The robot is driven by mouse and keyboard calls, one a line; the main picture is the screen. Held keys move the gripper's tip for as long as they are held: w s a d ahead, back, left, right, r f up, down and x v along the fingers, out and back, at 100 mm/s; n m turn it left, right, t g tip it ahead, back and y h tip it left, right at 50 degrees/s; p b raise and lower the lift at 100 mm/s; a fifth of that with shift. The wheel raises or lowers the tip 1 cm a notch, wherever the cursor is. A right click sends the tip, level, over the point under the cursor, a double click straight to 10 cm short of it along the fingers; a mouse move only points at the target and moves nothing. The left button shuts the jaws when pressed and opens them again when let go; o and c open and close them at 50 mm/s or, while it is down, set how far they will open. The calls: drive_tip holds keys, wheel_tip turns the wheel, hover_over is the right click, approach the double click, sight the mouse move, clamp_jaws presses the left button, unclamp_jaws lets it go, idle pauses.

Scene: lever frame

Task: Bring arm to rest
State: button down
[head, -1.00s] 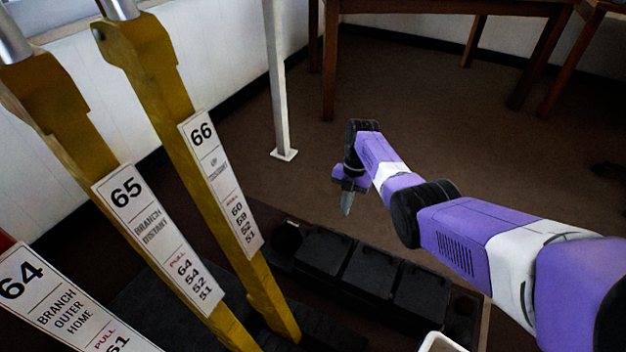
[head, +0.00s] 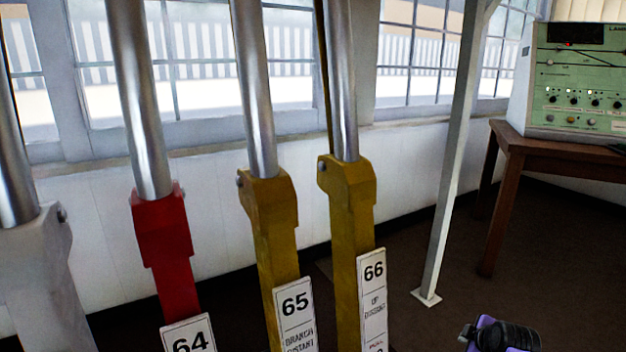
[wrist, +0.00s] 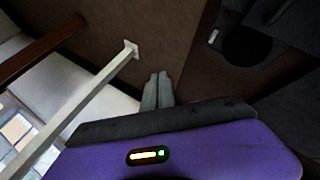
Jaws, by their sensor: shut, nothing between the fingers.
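My gripper (wrist: 158,91) shows in the wrist view with its two grey fingers together and nothing between them. It is over the brown floor, apart from the levers. In the head view only a purple and black part of my arm (head: 500,336) shows at the bottom edge; the fingers are out of sight there. The lever frame's levers stand in a row: red lever 64 (head: 168,240), yellow lever 65 (head: 272,225) and yellow lever 66 (head: 352,215), each with a metal handle and a numbered plate. Their lower parts are cut off.
A grey-white lever (head: 35,275) stands at the far left. A white post (head: 448,170) rises right of lever 66; it also crosses the wrist view (wrist: 85,98). A wooden table (head: 530,150) at the right carries a green instrument box (head: 575,85). Brown floor is open between post and table.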

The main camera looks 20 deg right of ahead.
drive_tip(key=s+a+r+m+t+h, duration=0.1)
drive_tip(key=s+a+r+m+t, duration=0.2)
drive_tip(key=a, duration=0.5)
drive_tip(key=s+a+r+m+t, duration=0.1)
drive_tip(key=s+a+m+t, duration=0.15)
drive_tip(key=s+a, duration=0.4)
drive_tip(key=s+a+r+m+t+h, duration=0.1)
drive_tip(key=s+a+r+m+t, duration=0.15)
drive_tip(key=a, duration=0.65)
drive_tip(key=s+a+r+m+t+y, duration=0.1)
drive_tip(key=s+a+r, duration=0.5)
drive_tip(key=s, duration=0.4)
drive_tip(key=s+a+r+m+t+y, duration=0.1)
drive_tip(key=s+a+r+y, duration=0.1)
drive_tip(key=s+a+r, duration=0.7)
drive_tip(key=s+a+f+n+g+y, duration=0.2)
drive_tip(key=s+f+n+g+y, duration=0.15)
drive_tip(key=s, duration=0.75)
wheel_tip(320, 180, up, 36)
drive_tip(key=h+p, duration=0.1)
drive_tip(key=p, duration=3.5)
drive_tip(key=shift+d+r+m+t, duration=0.2)
drive_tip(key=shift+d+m+t, duration=0.05)
drive_tip(key=shift+m+t, duration=0.2)
drive_tip(key=shift+w, duration=0.1)
